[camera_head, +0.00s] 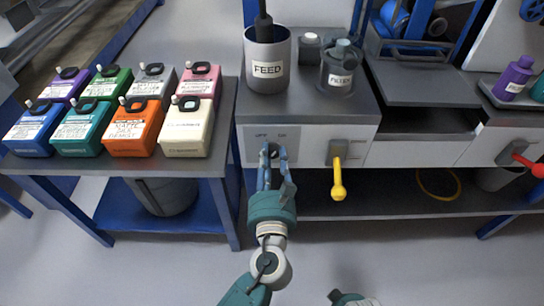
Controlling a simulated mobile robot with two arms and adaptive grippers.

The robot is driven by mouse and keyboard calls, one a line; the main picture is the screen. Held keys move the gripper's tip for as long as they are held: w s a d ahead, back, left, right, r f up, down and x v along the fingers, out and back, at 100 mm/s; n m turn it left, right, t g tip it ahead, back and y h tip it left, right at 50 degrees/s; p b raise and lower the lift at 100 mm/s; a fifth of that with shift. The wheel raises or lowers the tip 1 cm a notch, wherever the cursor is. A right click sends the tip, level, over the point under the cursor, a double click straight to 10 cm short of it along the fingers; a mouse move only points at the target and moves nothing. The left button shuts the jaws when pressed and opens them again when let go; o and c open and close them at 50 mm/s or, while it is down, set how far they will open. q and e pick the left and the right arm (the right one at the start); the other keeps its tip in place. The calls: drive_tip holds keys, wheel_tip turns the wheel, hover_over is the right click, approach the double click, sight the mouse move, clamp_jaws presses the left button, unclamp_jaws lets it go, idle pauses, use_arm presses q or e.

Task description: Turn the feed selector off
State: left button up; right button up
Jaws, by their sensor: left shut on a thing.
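The feed selector (272,149) is a small dark knob on the grey front panel, below the grey cylinder labelled FEED (267,60). The panel has an OFF mark on the left and another mark on the right above the knob. My left gripper (273,152) reaches up from below, its blue fingers shut around the knob and hiding part of it. I cannot tell exactly which mark the knob points to. My right arm shows only as a small piece at the bottom edge; its gripper is out of view.
A yellow-handled lever (338,178) hangs from the panel just right of my left gripper. A red lever (524,160) is at the far right. A FILTER container (341,66) stands on the bench top. Several coloured containers (131,126) fill the left table. The floor in front is clear.

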use_arm(q)
drive_tip(key=shift+n, duration=0.4)
drive_tip(key=n+b, duration=0.2)
drive_tip(key=n, duration=0.3)
drive_tip(key=shift+n, duration=0.4)
drive_tip(key=n+b, duration=0.2)
drive_tip(key=n, duration=0.2)
drive_tip(key=shift+r+n+b, duration=0.1)
drive_tip(key=shift+n+b, duration=0.35)
drive_tip(key=shift+n, duration=0.35)
use_arm(e)
wheel_tip(320, 180, up, 17)
drive_tip(key=w+t, duration=0.1)
drive_tip(key=w, duration=0.1)
drive_tip(key=shift+w, duration=0.35)
use_arm(q)
drive_tip(key=shift+a, duration=0.1)
drive_tip(key=o, duration=1.1)
drive_tip(key=shift+o, duration=0.2)
